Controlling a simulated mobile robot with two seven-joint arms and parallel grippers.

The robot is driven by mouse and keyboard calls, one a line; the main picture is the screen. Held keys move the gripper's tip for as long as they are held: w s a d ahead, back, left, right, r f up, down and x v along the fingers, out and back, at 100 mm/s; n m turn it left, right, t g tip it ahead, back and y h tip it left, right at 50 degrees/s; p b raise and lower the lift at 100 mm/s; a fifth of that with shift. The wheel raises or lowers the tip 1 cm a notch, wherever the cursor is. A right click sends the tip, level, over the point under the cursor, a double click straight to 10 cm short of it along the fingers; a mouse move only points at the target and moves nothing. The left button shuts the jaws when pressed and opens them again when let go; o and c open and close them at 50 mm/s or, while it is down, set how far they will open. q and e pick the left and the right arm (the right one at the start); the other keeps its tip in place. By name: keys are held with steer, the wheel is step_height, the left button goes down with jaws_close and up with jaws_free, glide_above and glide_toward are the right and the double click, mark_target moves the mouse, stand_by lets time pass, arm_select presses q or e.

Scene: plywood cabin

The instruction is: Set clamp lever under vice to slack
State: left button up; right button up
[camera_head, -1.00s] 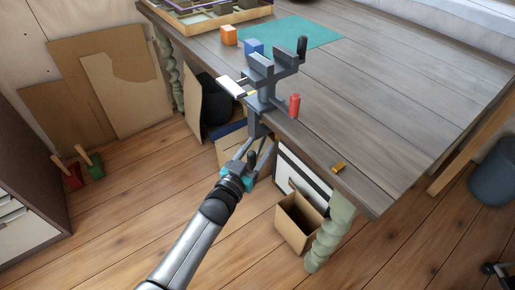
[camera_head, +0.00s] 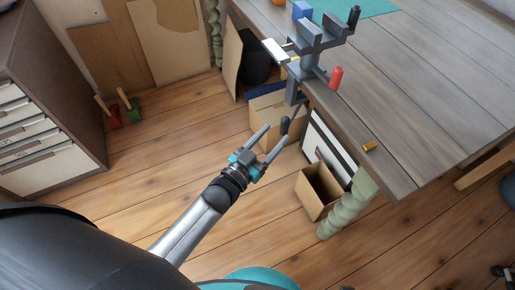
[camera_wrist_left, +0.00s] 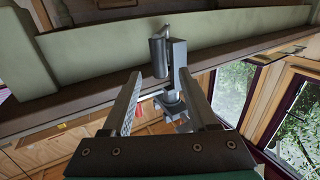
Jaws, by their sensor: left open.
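The grey vice (camera_head: 312,62) is clamped to the near edge of the workbench (camera_head: 420,110). Under it hangs the clamp lever (camera_head: 286,125), with a dark, rounded handle. In the left wrist view the lever's handle (camera_wrist_left: 158,58) is a grey cylinder beside the clamp's metal post (camera_wrist_left: 178,62). My left gripper (camera_head: 279,133) is open, its fingers pointing up toward the lever. In the wrist view the handle appears between the two fingertips (camera_wrist_left: 161,74), at or just beyond them; contact cannot be told. My right gripper is not in view.
Below are an open cardboard box (camera_head: 318,193) and a green turned table leg (camera_head: 346,210).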

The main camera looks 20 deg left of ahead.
arm_select(q)
steer(key=p+v, duration=0.1)
steer(key=v, duration=0.5)
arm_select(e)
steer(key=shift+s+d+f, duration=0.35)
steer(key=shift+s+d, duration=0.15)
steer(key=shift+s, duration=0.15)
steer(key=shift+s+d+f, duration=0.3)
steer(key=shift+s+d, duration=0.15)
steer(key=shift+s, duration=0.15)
arm_select(q)
steer(key=shift+c, duration=0.3)
